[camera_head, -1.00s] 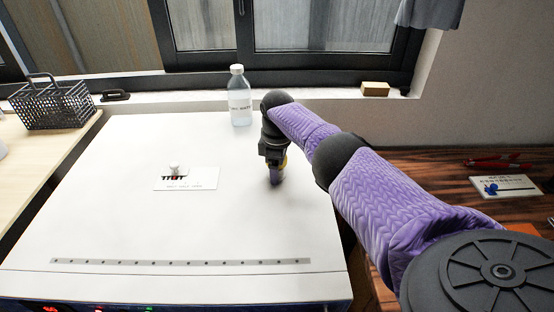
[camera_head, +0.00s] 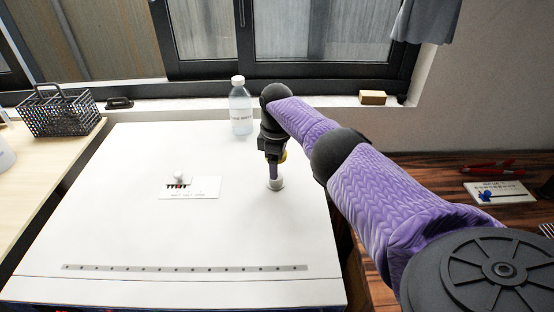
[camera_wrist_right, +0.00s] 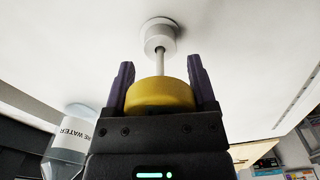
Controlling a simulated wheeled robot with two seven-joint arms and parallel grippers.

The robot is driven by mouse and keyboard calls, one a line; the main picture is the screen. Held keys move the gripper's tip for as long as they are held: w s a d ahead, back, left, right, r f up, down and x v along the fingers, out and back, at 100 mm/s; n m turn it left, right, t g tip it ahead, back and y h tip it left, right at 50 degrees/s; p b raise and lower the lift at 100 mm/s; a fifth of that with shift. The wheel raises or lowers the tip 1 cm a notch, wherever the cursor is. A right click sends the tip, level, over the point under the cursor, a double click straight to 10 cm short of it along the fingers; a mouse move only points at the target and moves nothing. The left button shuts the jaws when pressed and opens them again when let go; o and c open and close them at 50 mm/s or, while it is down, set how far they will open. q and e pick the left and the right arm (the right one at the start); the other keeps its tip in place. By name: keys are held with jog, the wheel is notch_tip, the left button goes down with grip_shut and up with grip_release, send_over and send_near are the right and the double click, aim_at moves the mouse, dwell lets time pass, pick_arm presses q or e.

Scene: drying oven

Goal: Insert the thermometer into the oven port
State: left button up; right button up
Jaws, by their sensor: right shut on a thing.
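The oven's white top (camera_head: 130,235) fills the middle of the head view. The port (camera_head: 275,183) is a short pale collar on its right part; it also shows at the top of the right wrist view (camera_wrist_right: 160,30). My right gripper (camera_head: 272,163) is just above the port, pointing down. In the wrist view its purple fingers (camera_wrist_right: 161,88) are shut on the thermometer's yellow head (camera_wrist_right: 160,96). The thin pale stem (camera_wrist_right: 161,63) runs from the head to the collar and its tip is hidden there. I cannot tell how deep it sits. My left gripper is not in view.
A water bottle (camera_head: 240,106) stands behind the gripper near the back edge. A small white card (camera_head: 205,187) with a white knob (camera_head: 179,177) lies left of the port. A wire basket (camera_head: 58,115) stands on the left table. The oven's front top is clear.

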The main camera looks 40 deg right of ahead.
jog(key=shift+r+p, duration=1.5)
jog(key=shift+r, duration=0.55)
jog(key=shift+f, duration=0.25)
jog(key=shift+f+b, duration=0.45)
jog(key=shift+f, duration=0.05)
jog(key=shift+f, duration=0.35)
jog(key=shift+f+b, duration=0.1)
jog(key=shift+b, duration=0.2)
